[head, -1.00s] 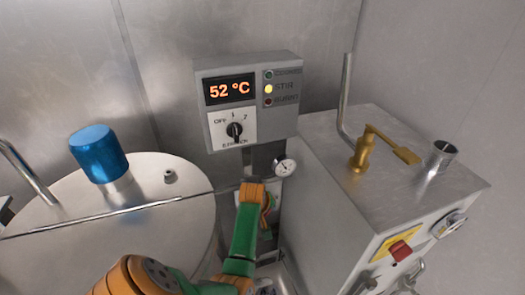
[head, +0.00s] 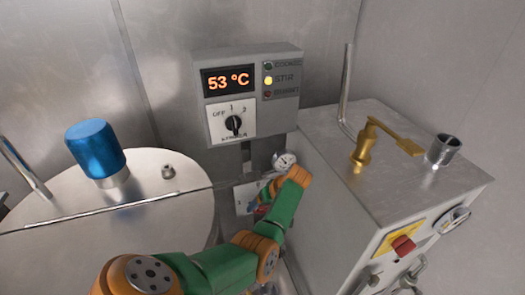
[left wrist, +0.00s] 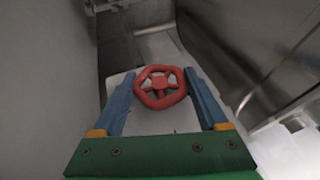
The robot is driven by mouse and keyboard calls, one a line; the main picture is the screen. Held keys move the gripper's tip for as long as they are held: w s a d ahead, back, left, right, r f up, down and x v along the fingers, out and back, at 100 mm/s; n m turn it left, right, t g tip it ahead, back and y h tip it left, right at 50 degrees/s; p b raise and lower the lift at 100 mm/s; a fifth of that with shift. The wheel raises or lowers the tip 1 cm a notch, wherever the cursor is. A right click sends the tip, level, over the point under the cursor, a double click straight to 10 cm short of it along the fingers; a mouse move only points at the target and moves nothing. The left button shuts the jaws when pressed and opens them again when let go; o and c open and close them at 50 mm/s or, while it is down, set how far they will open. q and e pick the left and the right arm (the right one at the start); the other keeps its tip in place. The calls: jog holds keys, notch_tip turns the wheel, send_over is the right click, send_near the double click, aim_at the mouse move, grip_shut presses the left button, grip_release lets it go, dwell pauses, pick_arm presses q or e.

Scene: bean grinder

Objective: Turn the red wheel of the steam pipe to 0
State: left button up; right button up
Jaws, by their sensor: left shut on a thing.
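The red wheel (left wrist: 160,84) has spokes and sits in front of a pale plate in the left wrist view. My left gripper (left wrist: 159,74) has its two blue fingers on either side of the wheel and is shut on it. In the head view a small red part of the wheel (head: 262,212) shows beside my arm, in front of the white plate (head: 243,203). My arm and wrist hide most of the wheel there. A digit 1 shows on the plate, but the wheel's setting cannot be read. My right gripper is not in view.
A pressure gauge (head: 284,161) sits above the wheel. A control box (head: 267,125) reading 53 °C hangs on the wall. A round vessel lid (head: 150,215) with a blue cap (head: 95,147) is at left. A metal cabinet (head: 385,185) stands close on the right.

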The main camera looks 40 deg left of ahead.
pick_arm(q)
jog(key=shift+f+g+b, duration=0.1)
jog(key=shift+g+b, duration=0.2)
jog(key=shift+g, duration=0.1)
jog(key=shift+d, duration=0.1)
jog(key=o, duration=1.3)
jog(key=b+v, duration=0.1)
jog(key=v, duration=0.6)
